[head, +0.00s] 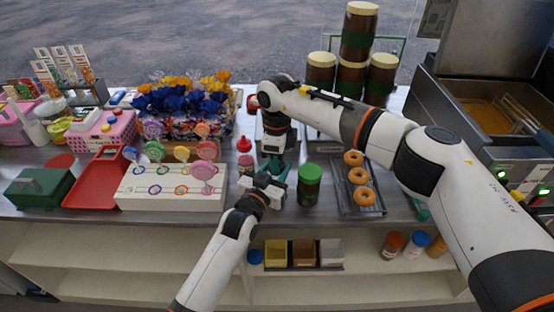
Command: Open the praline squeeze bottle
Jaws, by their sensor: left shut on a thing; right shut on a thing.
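My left gripper (270,182) reaches up from the front edge of the counter and is shut. My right gripper (276,168) points down right above it, also shut, with teal fingers. The two meet at one spot, where they seem to hold the praline squeeze bottle, the left on its body and the right at its top. The bottle itself is almost wholly hidden by the grippers, and I cannot tell whether its cap is on or off.
A red-topped squeeze bottle (244,146) stands close on the left. A green-lidded jar (309,186) stands close on the right, beside a tray (346,202) of doughnuts. A white lollipop stand (150,198) is farther left. Stacked jars (352,75) stand behind my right arm.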

